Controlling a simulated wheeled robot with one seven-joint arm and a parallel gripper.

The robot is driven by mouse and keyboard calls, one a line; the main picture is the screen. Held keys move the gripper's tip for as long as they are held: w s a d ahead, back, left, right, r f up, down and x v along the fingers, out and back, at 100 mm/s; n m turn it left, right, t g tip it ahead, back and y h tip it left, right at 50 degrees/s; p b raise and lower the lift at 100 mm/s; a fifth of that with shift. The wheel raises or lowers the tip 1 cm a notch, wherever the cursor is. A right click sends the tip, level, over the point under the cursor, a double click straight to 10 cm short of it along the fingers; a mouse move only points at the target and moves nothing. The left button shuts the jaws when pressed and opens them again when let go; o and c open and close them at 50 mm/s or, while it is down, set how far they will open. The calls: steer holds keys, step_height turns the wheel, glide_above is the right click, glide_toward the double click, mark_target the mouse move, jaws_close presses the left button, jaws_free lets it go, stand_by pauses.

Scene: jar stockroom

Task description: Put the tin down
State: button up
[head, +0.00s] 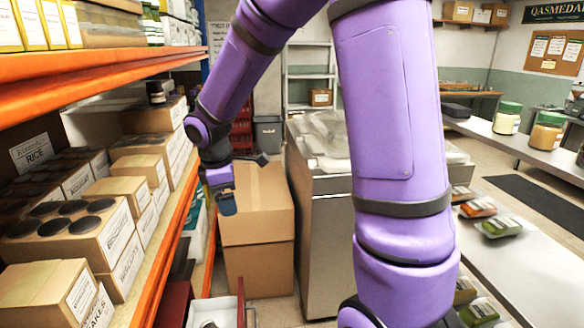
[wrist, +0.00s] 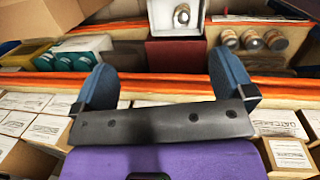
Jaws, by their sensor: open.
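My gripper (wrist: 163,72) is open, with its two dark blue fingers wide apart and nothing between them. In the head view my gripper (head: 224,190) hangs beside the orange-edged shelving, in front of a large cardboard box. A small tin (wrist: 181,14) with a pale label is in a white-walled open container (wrist: 160,18) at the top of the wrist view, beyond and apart from the fingers. Several similar tins (wrist: 252,39) stand in a row to its right. I cannot tell which tin is the task's one.
A dark red box (wrist: 176,54) sits just below the white container. Orange shelf edges (head: 170,237) run along the left, with cartons (head: 75,235) on the shelf. The large cardboard box (head: 256,215) and a metal cabinet (head: 325,215) stand close by. A counter (head: 520,240) is at right.

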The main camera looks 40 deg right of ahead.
steer(key=s+r+m+t, duration=0.1)
steer(key=s+r+m, duration=0.3)
steer(key=s, duration=0.4)
steer(key=s+a+r+m+t+y, duration=0.1)
steer(key=s+r+m+t, duration=0.1)
steer(key=s+r+m, duration=0.2)
steer(key=s+r+m+t+y, duration=0.1)
steer(key=s+r+m, duration=0.3)
steer(key=s+r, duration=0.3)
steer(key=s, duration=0.5)
steer(key=shift+s+a+r+t, duration=0.25)
steer(key=shift+s+a+t, duration=0.05)
